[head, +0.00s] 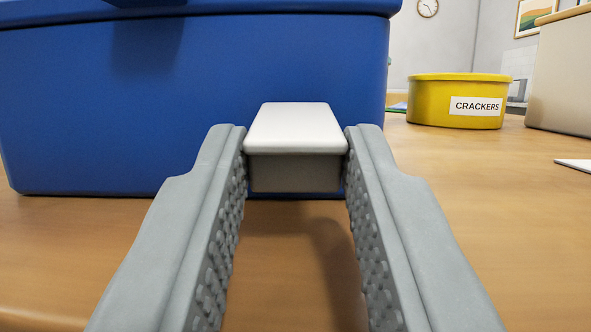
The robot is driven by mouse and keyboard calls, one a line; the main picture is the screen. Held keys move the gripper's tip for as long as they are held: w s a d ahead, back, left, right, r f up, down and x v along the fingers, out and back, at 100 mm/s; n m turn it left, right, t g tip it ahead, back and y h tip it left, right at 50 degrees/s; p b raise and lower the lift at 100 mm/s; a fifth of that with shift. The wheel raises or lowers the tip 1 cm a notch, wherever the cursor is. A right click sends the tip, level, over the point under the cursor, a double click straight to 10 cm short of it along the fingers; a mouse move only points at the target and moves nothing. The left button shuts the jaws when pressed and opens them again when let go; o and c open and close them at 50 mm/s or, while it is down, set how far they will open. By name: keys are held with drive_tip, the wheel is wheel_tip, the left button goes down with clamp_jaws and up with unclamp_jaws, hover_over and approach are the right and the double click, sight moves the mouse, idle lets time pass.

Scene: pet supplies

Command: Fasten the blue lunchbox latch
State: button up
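The blue lunchbox (200,100) stands on the wooden table, filling the upper left and middle of the view. Its lid edge (220,5) shows along the top of the frame. A white latch (293,128) sticks out from the front of the box toward me, its pale top face visible. My gripper (296,140) has one grey ridged finger on each side of the latch. The fingertips appear to touch both sides of it. Where the latch joins the box is hidden behind its raised top.
A yellow tub (440,102) labelled CRACKERS stands at the back right. A beige box (562,75) is at the far right edge, with a white flat item (575,164) in front of it. The table (500,220) is clear at the right front.

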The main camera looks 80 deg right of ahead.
sight(297, 121)
drive_tip(key=shift+c, duration=1.4)
